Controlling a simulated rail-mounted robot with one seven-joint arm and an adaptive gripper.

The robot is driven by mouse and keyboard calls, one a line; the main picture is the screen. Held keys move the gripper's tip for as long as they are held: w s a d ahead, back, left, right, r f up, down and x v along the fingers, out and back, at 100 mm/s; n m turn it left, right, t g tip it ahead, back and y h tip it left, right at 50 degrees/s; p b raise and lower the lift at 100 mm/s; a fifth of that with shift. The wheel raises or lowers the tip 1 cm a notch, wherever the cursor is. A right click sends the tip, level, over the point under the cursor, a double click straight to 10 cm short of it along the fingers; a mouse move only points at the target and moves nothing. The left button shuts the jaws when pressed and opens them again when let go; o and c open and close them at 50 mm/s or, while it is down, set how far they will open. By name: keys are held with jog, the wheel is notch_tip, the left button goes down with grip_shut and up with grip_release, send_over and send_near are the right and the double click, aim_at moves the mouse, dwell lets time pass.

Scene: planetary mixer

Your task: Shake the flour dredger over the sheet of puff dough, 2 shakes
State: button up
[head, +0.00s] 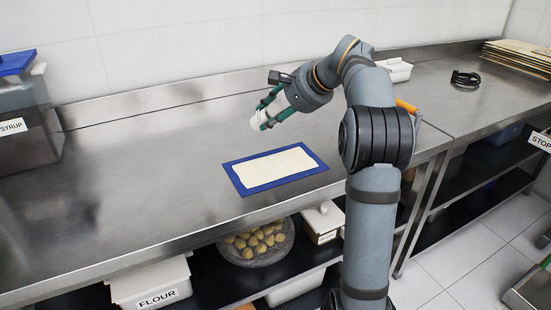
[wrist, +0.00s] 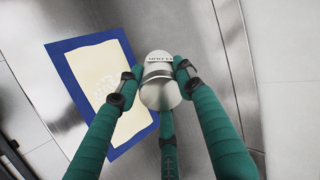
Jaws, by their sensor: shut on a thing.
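My gripper (head: 270,110) is shut on the flour dredger (head: 257,123), a pale, rounded shaker with its end tilted down to the left, held above the counter. In the wrist view the dredger (wrist: 160,92) sits between the green fingers, with a metal band and small dark lettering. The cream sheet of puff dough (head: 270,168) lies flat on a blue mat (head: 235,178). The wrist view shows the dough (wrist: 105,105) left of the dredger, with a pale, speckled patch on its surface.
A syrup container (head: 30,125) stands at the far left. A white box (head: 395,70), a dark coiled item (head: 466,79) and stacked boards (head: 515,55) are at the back right. The counter around the mat is clear.

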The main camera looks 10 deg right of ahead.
jog(key=shift+s+r+g+h+p, duration=0.15)
jog(key=shift+r+g+h+p, duration=0.8)
jog(key=shift+p, duration=3.3)
jog(key=shift+d+f+p, duration=0.15)
jog(key=shift+f+p, duration=0.2)
jog(key=shift+f, duration=0.15)
jog(key=r+g+p, duration=0.1)
jog(key=p, duration=0.3)
jog(key=shift+r+h, duration=0.1)
jog(key=shift+h, duration=0.25)
jog(key=g+h+p, duration=0.1)
jog(key=p, duration=0.5)
jog(key=shift+s, duration=0.2)
jog(key=g+p, duration=0.1)
jog(key=p, duration=0.2)
jog(key=shift+d+h, duration=0.1)
jog(key=shift+h, duration=0.2)
jog(key=shift+f+p, duration=0.35)
jog(key=shift+p, duration=0.4)
jog(key=shift+d+f+h, duration=0.1)
jog(key=shift+f+h, duration=0.1)
jog(key=shift+h, duration=0.1)
jog(key=shift+r, duration=0.1)
